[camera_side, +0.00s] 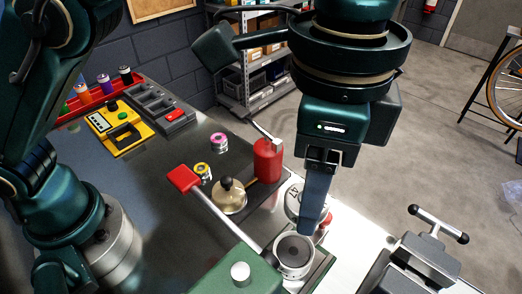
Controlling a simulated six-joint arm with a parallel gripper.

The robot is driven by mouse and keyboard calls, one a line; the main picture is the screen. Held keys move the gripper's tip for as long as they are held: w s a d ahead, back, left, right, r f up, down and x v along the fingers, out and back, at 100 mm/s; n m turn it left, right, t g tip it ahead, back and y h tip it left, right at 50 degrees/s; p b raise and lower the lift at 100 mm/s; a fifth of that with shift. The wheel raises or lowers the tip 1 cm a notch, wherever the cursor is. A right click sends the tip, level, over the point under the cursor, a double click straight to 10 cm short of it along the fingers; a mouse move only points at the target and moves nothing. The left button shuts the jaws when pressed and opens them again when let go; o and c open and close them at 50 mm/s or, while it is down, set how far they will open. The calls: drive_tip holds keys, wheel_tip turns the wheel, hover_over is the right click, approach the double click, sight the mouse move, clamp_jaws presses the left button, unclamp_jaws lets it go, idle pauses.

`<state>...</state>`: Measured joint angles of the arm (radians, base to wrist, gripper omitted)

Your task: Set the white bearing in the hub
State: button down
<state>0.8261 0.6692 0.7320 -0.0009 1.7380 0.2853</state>
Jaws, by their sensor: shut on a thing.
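My gripper (312,226) points down near the bench's front right, its long blue-grey fingers seen edge-on. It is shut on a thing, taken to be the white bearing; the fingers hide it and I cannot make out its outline. A silver, round, cup-like part with a dark centre, seemingly the hub (294,268), stands just below and left of the fingertips. From this angle I cannot tell the gap between fingertips and hub.
Pink-ringed (219,142) and yellow-ringed (203,171) parts stand on the bench (165,190). A red bottle (267,160), a brass-coloured pot (229,197) and a red-ended bar (184,179) are close by. A white round dial-like thing (293,199) is behind the fingers. A green block (225,275) is in front.

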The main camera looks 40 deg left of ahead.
approach(297, 251)
drive_tip(key=shift+f, duration=2.75)
drive_tip(key=shift+f, duration=0.5)
drive_tip(key=c, duration=0.5)
unclamp_jaws()
drive_tip(key=shift+r, duration=0.1)
wheel_tip(297, 251, up, 11)
drive_tip(key=shift+s, duration=0.1)
idle(0.4)
